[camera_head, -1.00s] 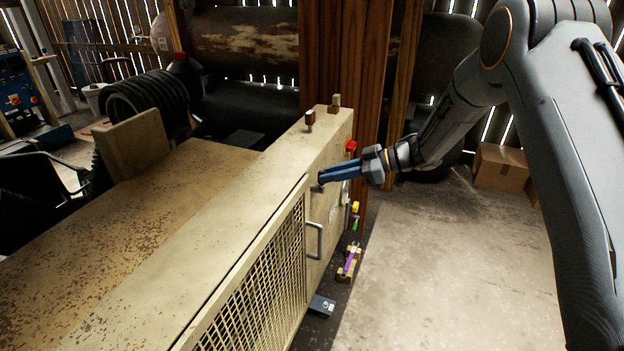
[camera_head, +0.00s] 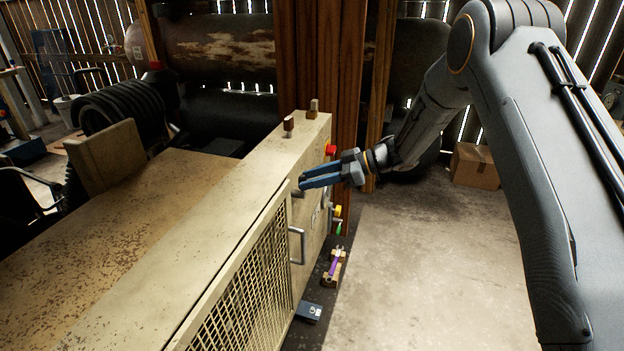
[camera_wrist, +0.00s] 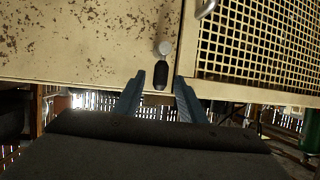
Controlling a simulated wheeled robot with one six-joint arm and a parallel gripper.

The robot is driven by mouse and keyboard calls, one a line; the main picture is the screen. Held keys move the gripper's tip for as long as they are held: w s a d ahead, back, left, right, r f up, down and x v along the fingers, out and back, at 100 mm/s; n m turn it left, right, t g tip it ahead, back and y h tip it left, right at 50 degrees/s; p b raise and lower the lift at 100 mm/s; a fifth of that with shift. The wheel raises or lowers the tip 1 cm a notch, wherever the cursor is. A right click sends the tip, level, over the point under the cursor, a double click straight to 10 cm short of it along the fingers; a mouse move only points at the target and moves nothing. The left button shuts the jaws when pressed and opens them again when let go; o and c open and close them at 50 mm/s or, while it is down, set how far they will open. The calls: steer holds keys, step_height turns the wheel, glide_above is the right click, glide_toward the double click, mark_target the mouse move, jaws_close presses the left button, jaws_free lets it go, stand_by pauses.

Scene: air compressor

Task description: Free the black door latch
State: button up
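The black door latch (camera_wrist: 161,75) hangs from a round grey pivot (camera_wrist: 164,48) on the beige cabinet panel, beside the mesh door's edge. In the wrist view my gripper (camera_wrist: 159,84) is open, with one blue finger on each side of the latch's lower end. Gaps show between the fingers and the latch, and I cannot tell how deep the tips reach. In the head view my gripper (camera_head: 303,182) is at the cabinet's end face and partly hides the latch area. The mesh door (camera_head: 246,285) lies flush with the cabinet.
A grey door handle (camera_head: 298,246) sticks out below my gripper. A red button (camera_head: 331,150) and a yellow knob (camera_head: 338,210) are close by on the cabinet's end. A cardboard box (camera_head: 474,166) stands behind. The concrete floor at right is clear.

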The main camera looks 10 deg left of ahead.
steer(key=b+v, duration=0.1)
steer(key=v, duration=0.6)
steer(key=shift+d+r, duration=0.2)
steer(key=shift+d, duration=0.15)
